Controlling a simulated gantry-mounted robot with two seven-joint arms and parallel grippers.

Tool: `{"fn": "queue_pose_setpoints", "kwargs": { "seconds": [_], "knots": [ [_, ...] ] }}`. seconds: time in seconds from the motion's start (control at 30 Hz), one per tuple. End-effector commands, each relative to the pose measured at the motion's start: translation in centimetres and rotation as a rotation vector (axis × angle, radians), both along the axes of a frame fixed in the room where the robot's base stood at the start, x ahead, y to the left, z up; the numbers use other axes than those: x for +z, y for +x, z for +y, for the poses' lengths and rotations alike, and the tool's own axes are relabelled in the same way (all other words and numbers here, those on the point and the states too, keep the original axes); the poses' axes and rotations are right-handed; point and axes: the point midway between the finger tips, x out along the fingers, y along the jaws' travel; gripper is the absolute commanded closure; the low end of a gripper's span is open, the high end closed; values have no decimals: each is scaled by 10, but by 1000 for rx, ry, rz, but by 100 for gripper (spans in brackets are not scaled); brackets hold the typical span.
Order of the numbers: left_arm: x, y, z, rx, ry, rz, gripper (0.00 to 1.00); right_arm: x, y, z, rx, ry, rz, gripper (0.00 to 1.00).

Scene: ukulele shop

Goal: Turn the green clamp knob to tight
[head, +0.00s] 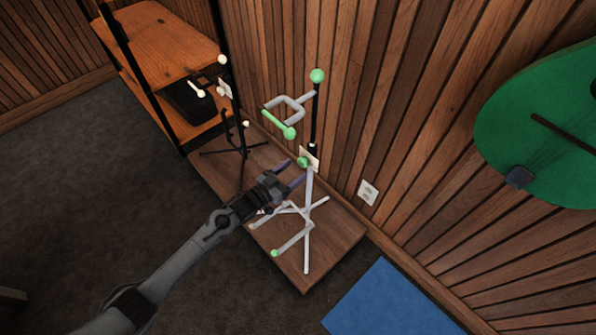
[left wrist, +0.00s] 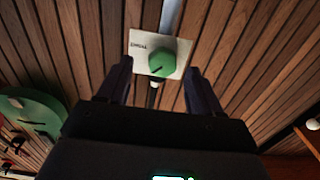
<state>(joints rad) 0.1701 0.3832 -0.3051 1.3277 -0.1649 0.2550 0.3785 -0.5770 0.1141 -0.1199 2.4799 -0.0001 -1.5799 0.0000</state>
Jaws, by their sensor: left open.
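The green clamp knob (head: 302,162) is on the post of a white-and-green stand (head: 308,205), in front of a small pale plate. In the left wrist view the knob (left wrist: 162,66) has a dark mark near its middle. The plate (left wrist: 181,46) behind it carries small dark lettering that I cannot read. My left gripper (head: 292,171) is open, its fingers pointing at the knob. In the left wrist view the gripper (left wrist: 160,72) has one finger on each side of the knob, with gaps; no contact shows. My right gripper is not in view.
The stand is on a low wooden platform (head: 345,245) by the slatted wall. A black stand (head: 243,140) with white knobs is to its left, beside a wooden shelf (head: 160,45). A wall socket (head: 368,192), a green disc-shaped panel (head: 535,125) and a blue mat (head: 385,300) are to the right.

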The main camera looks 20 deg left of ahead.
Motion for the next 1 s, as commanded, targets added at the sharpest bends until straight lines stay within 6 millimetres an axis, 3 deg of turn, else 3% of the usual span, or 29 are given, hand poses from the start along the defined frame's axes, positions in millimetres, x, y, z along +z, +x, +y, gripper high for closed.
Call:
{"fn": "queue_pose_setpoints", "kwargs": {
  "seconds": [0.2,0.6,1.0],
  "knots": [
    [-1,20,-8,1,-1,-2,35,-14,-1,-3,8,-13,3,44],
    [0,24,-11,1,0,0,35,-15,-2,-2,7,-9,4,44],
    [0,24,-11,1,1,0,91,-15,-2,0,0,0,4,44]
  ]
}}
